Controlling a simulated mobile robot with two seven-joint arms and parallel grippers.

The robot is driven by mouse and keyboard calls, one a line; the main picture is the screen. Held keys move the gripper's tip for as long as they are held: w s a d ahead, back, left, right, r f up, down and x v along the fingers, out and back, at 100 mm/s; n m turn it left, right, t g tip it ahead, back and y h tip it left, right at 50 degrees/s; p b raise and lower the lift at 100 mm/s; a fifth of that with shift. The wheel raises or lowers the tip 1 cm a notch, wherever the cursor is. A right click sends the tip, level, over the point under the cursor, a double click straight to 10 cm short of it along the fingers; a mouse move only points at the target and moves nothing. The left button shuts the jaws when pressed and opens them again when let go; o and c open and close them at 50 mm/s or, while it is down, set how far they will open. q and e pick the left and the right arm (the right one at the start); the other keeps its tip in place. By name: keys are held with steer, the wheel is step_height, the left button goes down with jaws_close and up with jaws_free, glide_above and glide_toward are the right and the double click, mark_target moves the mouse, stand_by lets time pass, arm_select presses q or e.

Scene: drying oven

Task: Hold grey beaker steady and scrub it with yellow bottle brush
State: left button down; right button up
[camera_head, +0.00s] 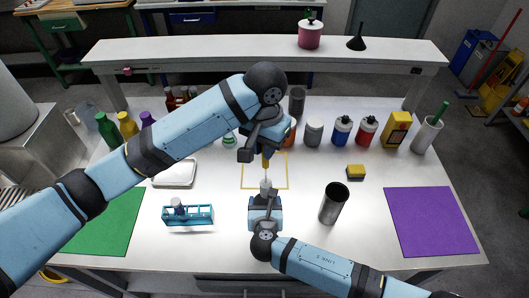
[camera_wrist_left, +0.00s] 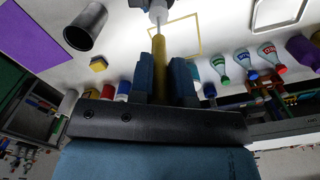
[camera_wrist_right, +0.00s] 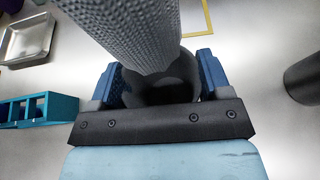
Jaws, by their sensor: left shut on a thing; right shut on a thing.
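My left gripper (camera_wrist_left: 160,80) is shut on the yellow handle of the bottle brush (camera_wrist_left: 158,50), above the middle of the table. In the head view the yellow handle (camera_head: 266,162) points down, with the pale grey brush head (camera_head: 265,186) below it. My right gripper (camera_wrist_right: 160,90) is low over the table's front middle, shut on a dark grey rounded thing (camera_wrist_right: 165,92), which looks like the grey beaker and is mostly hidden. The textured brush head (camera_wrist_right: 130,30) hangs close over it in the right wrist view. I cannot tell whether they touch.
A dark open cylinder (camera_head: 333,203) stands right of my right gripper. A blue rack (camera_head: 188,216) and white tray (camera_head: 174,174) lie left. A yellow sponge (camera_head: 356,172), bottles (camera_head: 342,131), green mat (camera_head: 105,222) and purple mat (camera_head: 432,221) surround. A yellow outlined square (camera_head: 280,186) is beneath.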

mark_target(263, 185)
arm_select(q)
steer(key=shift+r, duration=0.2)
stand_by(0.4)
steer(key=shift+d+r, duration=0.15)
steer(key=shift+r, duration=0.5)
steer(key=shift+f, duration=6.45)
steer(key=shift+f, duration=0.8)
steer(key=shift+a, duration=0.25)
steer(key=shift+a, duration=0.45)
